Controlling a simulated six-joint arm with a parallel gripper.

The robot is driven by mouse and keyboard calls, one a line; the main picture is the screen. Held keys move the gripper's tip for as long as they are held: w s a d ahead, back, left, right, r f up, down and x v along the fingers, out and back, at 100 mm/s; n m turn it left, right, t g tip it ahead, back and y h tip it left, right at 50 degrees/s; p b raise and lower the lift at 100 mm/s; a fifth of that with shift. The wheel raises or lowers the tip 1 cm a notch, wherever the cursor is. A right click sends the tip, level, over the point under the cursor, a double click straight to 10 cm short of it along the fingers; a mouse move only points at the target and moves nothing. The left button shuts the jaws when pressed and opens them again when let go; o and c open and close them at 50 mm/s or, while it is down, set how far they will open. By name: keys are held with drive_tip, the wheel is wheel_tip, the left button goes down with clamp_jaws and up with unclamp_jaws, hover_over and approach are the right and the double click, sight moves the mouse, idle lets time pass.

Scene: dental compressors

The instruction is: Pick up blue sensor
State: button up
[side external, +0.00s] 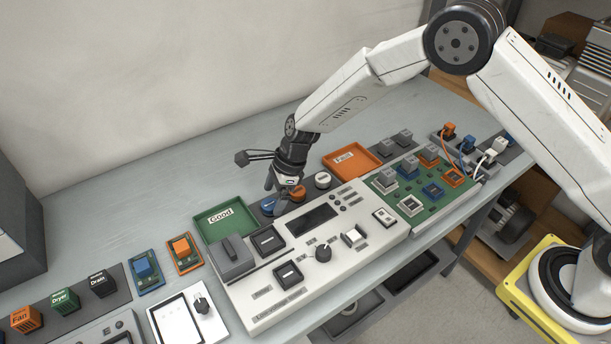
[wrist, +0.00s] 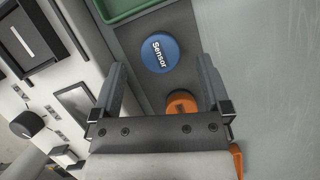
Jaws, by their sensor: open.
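The blue sensor (wrist: 160,53) is a round blue disc with the word "Sensor" on top. It sits on a dark grey strip between the green tray and an orange round sensor. In the side view the blue sensor (side external: 268,205) is partly hidden by my gripper (side external: 284,184). My gripper is low over the strip, fingers pointing down, close to the blue and orange sensors. In the wrist view my gripper (wrist: 163,90) is open, its two fingers apart, with the blue sensor beyond the fingertips and between their lines. Nothing is held.
The orange sensor (wrist: 181,103) stands beside the blue one, near a finger. A green "Good" tray (side external: 226,219) is left and an orange "Fail" tray (side external: 352,160) right. The white test console (side external: 345,262) lies in front. The grey table behind is clear.

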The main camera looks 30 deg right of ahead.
drive_tip(key=shift+x, duration=1.15)
clamp_jaws()
drive_tip(key=shift+r, duration=0.15)
